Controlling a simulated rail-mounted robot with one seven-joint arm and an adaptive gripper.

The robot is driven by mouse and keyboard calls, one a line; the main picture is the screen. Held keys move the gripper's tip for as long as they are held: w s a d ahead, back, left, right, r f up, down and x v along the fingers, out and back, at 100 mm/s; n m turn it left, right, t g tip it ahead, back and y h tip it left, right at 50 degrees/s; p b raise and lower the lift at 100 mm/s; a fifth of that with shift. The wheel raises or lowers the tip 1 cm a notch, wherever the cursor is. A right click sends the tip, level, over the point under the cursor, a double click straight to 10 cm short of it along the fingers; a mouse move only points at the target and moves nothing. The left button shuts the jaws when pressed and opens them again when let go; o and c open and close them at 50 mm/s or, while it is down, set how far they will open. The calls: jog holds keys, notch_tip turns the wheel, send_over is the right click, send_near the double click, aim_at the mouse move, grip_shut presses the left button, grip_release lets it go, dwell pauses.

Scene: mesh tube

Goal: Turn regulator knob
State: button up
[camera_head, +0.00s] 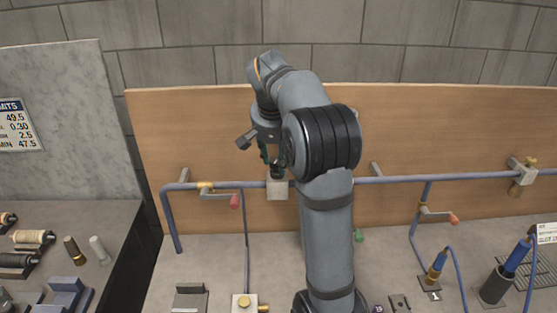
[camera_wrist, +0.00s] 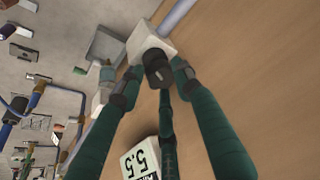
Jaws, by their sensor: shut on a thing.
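The regulator is a pale, boxy block on the blue-grey pipe. Its body (camera_head: 277,189) shows just below my gripper in the head view, and its pale block (camera_wrist: 151,43) is at the top middle of the wrist view. A dark round knob (camera_wrist: 157,68) sticks out from the block towards the wrist camera. My gripper (camera_wrist: 155,82) has its dark green fingers around this knob, with the tips close against it. In the head view my gripper (camera_head: 275,166) points down at the block. The arm hides part of the pipe and board there.
A wooden board (camera_head: 210,130) stands behind the pipe (camera_head: 400,180). Valves with a red handle (camera_head: 235,201) and another red handle (camera_head: 454,219) sit on either side. A white label reading 5.5 (camera_wrist: 143,162) is near the fingers. Spools (camera_head: 33,237) lie at the left.

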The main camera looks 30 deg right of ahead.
jog(key=m, duration=0.2)
jog(key=m+h, duration=0.1)
jog(key=shift+w+a+r+g+p, duration=0.2)
jog(key=shift+w+r+g+p, duration=0.1)
jog(key=shift+w+p, duration=0.05)
jog(key=shift+m+g+h+p, duration=0.4)
jog(key=shift+m+g+p, duration=0.1)
jog(key=shift+m, duration=1.2)
jog(key=o, duration=1.1)
jog(key=shift+f, duration=0.2)
jog(key=v, duration=1.2)
jog(key=shift+w+d, duration=0.1)
